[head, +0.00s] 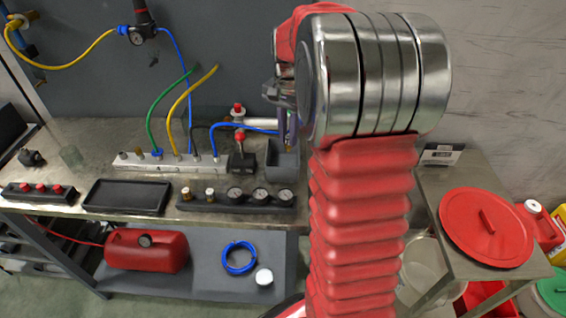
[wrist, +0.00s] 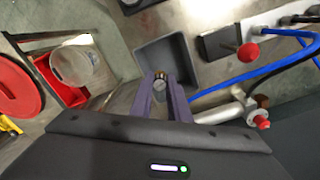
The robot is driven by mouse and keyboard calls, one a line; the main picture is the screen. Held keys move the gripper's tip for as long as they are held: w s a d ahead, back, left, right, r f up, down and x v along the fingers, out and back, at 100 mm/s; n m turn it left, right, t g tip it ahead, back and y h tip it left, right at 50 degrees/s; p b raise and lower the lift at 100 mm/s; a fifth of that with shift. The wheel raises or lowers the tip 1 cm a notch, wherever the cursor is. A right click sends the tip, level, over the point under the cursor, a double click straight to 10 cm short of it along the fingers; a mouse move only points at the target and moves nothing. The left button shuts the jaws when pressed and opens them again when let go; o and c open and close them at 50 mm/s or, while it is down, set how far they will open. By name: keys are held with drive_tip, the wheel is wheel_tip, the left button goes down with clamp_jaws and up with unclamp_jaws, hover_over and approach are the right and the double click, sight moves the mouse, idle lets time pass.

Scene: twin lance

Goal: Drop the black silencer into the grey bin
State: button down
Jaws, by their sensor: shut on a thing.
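My gripper (wrist: 161,86), with purple fingers, is shut on a small round piece with a brass-coloured end (wrist: 160,75), which I take to be the silencer. Its black colour is hard to make out. The grey bin (wrist: 180,45) is an open square box, and in the wrist view the fingertips and held piece overlap its near part. In the head view the grey bin (head: 283,166) stands at the right end of the bench, with my gripper (head: 290,137) above it. My arm hides some of the space to its right.
A black block with a red knob (wrist: 220,43) and blue hose (wrist: 262,68) lie beside the bin. A metal pipe fitting (wrist: 236,110) is close to the right finger. A gauge rack (head: 235,200) and black tray (head: 127,196) line the bench front. A red lid (head: 480,245) lies on the right table.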

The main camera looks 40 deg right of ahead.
drive_tip(key=shift+f, duration=1.6)
drive_tip(key=c, duration=1.6)
unclamp_jaws()
drive_tip(key=shift+r, duration=0.15)
wheel_tip(320, 180, up, 14)
drive_tip(key=shift+f, duration=0.25)
drive_tip(key=shift+w, duration=0.1)
